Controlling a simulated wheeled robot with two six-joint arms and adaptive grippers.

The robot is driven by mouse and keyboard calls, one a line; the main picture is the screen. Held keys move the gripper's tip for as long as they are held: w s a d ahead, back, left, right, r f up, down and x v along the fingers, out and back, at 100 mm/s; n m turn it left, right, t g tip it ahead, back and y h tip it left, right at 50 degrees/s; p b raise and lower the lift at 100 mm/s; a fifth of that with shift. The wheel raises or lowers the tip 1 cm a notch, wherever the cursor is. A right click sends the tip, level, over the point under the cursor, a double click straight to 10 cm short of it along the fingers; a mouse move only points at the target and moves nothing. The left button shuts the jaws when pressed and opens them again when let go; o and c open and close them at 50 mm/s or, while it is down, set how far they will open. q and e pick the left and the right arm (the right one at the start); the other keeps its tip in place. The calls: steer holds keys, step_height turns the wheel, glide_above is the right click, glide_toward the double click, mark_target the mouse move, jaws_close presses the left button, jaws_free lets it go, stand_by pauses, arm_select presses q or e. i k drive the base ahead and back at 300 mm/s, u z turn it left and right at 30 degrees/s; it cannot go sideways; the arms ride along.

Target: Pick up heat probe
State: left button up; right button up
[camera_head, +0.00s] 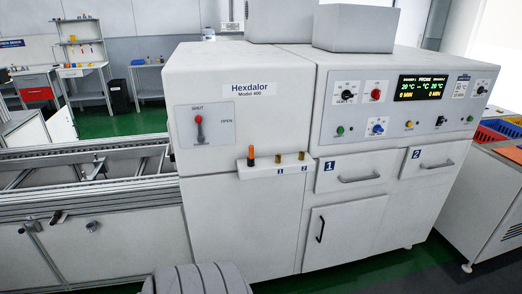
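The heat probe appears to be the small orange-handled piece (251,152) standing upright at the left end of a white ledge (262,174) on the front of the Hexdalor machine (218,215). Its lower part is dark. To its right on the ledge are two brass-coloured fittings, one (278,158) above label 1 and the other (301,156) above label 2. Neither of my grippers is in view.
Drawers 1 (350,173) and 2 (434,160) with protruding handles are right of the ledge. A red-knobbed lever (199,127) is above left. A conveyor frame (85,180) adjoins the left side. Green floor shows at lower right.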

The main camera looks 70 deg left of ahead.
mark_target(251, 156)
steer(key=u, duration=0.1)
steer(key=i, duration=1.5)
steer(key=u, duration=0.6)
steer(key=i, duration=1)
steer(key=u, duration=1.65)
steer(key=i, duration=0.85)
steer(key=u, duration=0.9)
